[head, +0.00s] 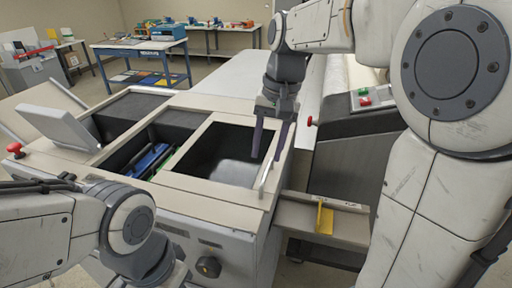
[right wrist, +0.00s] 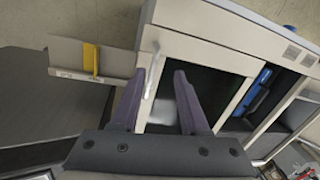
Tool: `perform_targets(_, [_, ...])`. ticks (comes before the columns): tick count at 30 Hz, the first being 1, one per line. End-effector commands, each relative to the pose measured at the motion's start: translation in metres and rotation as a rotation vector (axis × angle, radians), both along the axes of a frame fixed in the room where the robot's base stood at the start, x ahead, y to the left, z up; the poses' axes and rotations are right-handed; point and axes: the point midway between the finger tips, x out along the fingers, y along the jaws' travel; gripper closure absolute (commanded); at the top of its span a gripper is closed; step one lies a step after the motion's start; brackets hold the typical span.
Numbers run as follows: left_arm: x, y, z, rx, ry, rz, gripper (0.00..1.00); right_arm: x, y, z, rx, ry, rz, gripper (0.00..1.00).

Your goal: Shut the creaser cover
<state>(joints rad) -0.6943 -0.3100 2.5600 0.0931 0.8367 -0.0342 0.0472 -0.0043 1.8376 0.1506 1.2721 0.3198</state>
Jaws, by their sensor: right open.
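The cream machine (head: 215,208) has several open bays in its top. The right bay is a framed opening (head: 225,160) with a dark inside and a paler floor patch. A thin pale bar-like handle (head: 266,176) stands at its right edge; it also shows in the right wrist view (right wrist: 151,78). A pale panel (head: 57,126) stands tilted up at the machine's left. I cannot tell for sure which part is the creaser cover. My right gripper (head: 267,158) is open, pointing down over the right bay's edge, with its fingertips close to the handle; contact is unclear. My left gripper is out of view.
A ledge with a yellow tab (head: 324,218) juts out at the machine's right. Blue parts (head: 150,160) lie in the middle bay. Red knobs (head: 15,148) and a control box (head: 362,98) stand nearby. A blue table (head: 140,45) is behind.

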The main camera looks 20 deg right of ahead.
Motion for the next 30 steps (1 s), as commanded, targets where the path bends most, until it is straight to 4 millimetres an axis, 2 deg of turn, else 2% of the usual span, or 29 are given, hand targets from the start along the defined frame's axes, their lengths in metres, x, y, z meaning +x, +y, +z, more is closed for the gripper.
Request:
perform_targets(1, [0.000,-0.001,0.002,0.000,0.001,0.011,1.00,0.011,-0.017,0.011,0.012,-0.013,-0.073,0.55])
perform_targets(3, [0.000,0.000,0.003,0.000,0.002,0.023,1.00,0.020,-0.031,0.020,0.026,-0.024,-0.139,0.55])
perform_targets(8, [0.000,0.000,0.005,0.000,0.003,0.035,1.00,0.027,-0.041,0.021,0.037,-0.032,-0.189,0.55])
perform_targets(21, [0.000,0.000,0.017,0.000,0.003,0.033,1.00,0.034,-0.027,-0.052,0.036,-0.029,-0.186,0.55])
perform_targets(25, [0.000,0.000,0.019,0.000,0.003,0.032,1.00,0.037,-0.025,-0.067,0.036,-0.032,-0.185,0.55])
perform_targets(30, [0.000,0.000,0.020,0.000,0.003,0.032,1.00,0.038,-0.024,-0.075,0.034,-0.035,-0.184,0.55])
